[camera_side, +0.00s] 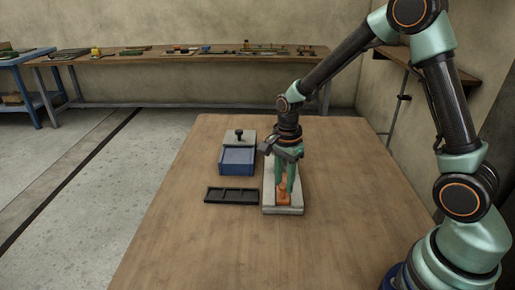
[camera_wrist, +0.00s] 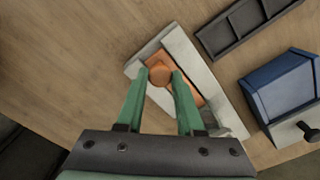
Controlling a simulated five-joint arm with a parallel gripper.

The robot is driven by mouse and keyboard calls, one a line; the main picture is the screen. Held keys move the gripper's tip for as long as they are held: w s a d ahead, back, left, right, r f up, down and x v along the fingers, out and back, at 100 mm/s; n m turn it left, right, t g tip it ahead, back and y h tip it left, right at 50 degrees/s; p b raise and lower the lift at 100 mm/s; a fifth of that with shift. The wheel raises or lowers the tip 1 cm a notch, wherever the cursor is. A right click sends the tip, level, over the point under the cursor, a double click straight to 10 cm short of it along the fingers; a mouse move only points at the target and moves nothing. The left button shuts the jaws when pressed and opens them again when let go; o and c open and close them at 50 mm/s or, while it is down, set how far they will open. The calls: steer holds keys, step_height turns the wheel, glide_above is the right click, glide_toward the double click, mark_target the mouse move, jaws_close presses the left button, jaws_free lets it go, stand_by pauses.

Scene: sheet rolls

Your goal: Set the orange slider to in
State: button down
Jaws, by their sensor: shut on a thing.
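The orange slider (camera_side: 284,194) sits on a pale grey base (camera_side: 284,210) near the middle of the wooden table. In the wrist view, the orange slider (camera_wrist: 160,75) has a round knob and a flat orange plate along the pale base (camera_wrist: 183,50). My gripper (camera_side: 285,188) reaches down from above with green fingers. In the wrist view, my gripper's (camera_wrist: 161,76) fingertips are on either side of the round knob and shut on it. The fingers hide part of the slider and its base.
A blue box (camera_side: 236,162) with a grey top and black knob stands left of the base. A black divided tray (camera_side: 231,195) lies in front of the box, close to the base. The table's front and right are clear.

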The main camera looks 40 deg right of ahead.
steer(key=shift+w+d+r, duration=0.1)
steer(key=shift+w+d, duration=1.25)
steer(key=shift+w, duration=0.05)
steer(key=c, duration=0.5)
jaws_free()
step_height(320, 180, up, 12)
steer(key=shift+s, duration=0.1)
